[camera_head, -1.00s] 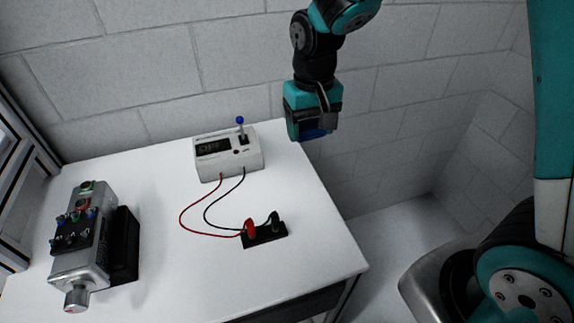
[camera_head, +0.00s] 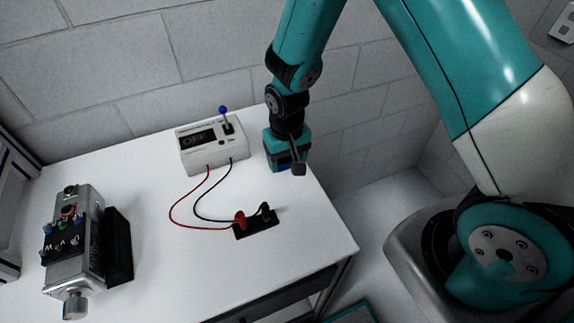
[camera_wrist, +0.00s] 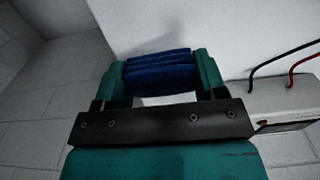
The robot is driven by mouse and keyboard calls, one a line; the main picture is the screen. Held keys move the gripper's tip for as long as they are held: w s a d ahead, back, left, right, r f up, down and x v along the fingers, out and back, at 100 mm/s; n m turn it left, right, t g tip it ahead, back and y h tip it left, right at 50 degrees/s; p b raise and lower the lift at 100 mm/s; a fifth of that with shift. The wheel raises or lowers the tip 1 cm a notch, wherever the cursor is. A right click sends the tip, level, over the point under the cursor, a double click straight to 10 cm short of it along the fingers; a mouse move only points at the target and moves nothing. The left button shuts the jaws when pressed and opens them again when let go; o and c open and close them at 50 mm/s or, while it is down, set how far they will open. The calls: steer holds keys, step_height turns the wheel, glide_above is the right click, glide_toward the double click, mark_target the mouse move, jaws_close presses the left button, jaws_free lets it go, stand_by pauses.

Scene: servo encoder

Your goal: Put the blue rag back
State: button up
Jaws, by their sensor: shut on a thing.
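The blue rag (camera_wrist: 160,68) is folded in several layers and sits between my gripper's two teal fingers (camera_wrist: 161,78) in the wrist view. My gripper (camera_head: 289,166) is shut on it. In the head view only a small dark-blue part of the rag (camera_head: 285,167) shows under the gripper. My gripper is at the right edge of the white table (camera_head: 145,175), right of the white meter box. I cannot tell whether the rag touches the table.
The white box (camera_head: 212,146) with a blue-knobbed lever stands at the back of the table. Red and black wires run from it to a black terminal block (camera_head: 257,228). A silver servo unit (camera_head: 74,250) stands at left. Clear table lies between them.

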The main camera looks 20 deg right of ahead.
mark_target(287, 175)
steer(key=shift+f+p, duration=0.3)
steer(key=shift+f, duration=1.5)
steer(key=shift+f, duration=0.1)
steer(key=o, duration=1)
steer(key=shift+c, duration=0.2)
step_height(287, 175, up, 12)
steer(key=b, duration=0.2)
steer(key=shift+f+b, duration=0.1)
steer(key=shift+b, duration=0.3)
steer(key=s+a+r+n+y, duration=0.2)
steer(key=s+r+n, duration=0.1)
steer(key=s+r, duration=0.5)
steer(key=s+a+r+n+y, duration=0.2)
steer(key=s+r+n, duration=0.2)
steer(key=s+r, duration=0.5)
steer(key=s, duration=0.3)
steer(key=shift+a, duration=0.3)
